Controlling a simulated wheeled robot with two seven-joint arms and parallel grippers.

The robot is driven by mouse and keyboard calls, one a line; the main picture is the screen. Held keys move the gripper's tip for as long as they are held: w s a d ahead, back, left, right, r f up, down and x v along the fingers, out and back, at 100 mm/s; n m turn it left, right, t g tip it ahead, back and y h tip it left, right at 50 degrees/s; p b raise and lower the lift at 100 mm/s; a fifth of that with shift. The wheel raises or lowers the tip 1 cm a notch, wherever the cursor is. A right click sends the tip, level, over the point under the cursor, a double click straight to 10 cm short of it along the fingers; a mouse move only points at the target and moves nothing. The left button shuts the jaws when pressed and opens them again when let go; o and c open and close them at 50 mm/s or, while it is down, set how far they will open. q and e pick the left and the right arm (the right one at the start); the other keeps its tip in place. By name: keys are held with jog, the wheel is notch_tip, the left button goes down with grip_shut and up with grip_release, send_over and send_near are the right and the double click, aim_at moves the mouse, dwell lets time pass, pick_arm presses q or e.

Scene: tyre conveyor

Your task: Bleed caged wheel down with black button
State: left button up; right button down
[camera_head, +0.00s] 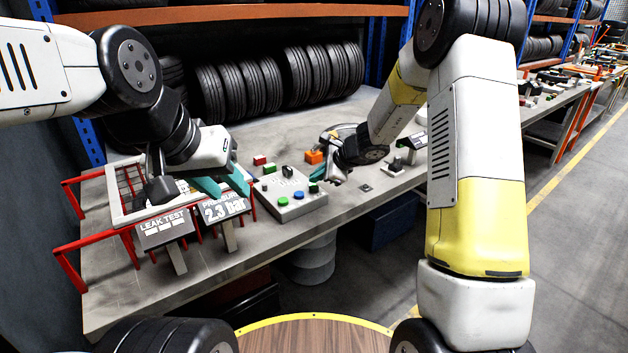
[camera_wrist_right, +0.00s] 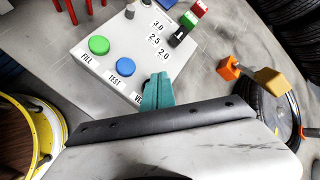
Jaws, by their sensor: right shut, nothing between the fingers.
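The grey control box (camera_head: 290,208) stands on the bench with a green button (camera_head: 283,201), a blue button (camera_head: 298,194) and a black selector knob (camera_head: 287,171). My right gripper (camera_head: 319,176) is at the box's right edge. In the right wrist view its teal fingers (camera_wrist_right: 157,90) are together and empty, over the partly covered "VENT" label; the black button is hidden there. The pressure display (camera_head: 226,208) reads 2.3 bar. My left gripper (camera_head: 221,187) has its teal fingers apart behind the display, beside the red and white cage (camera_head: 118,203). I cannot make out a wheel inside it.
A leak test sign (camera_head: 163,228) stands left of the display. Tyres (camera_head: 240,88) line the back shelf. The bench front right of the box is mostly clear.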

aim_at(317, 189)
jog(key=shift+f, duration=0.15)
dwell(0.4)
jog(key=shift+f, duration=0.25)
jog(key=shift+f, duration=0.6)
dwell(1.8)
jog(key=shift+r, duration=1)
jog(key=shift+r, duration=0.1)
jog(key=shift+r, duration=2.45)
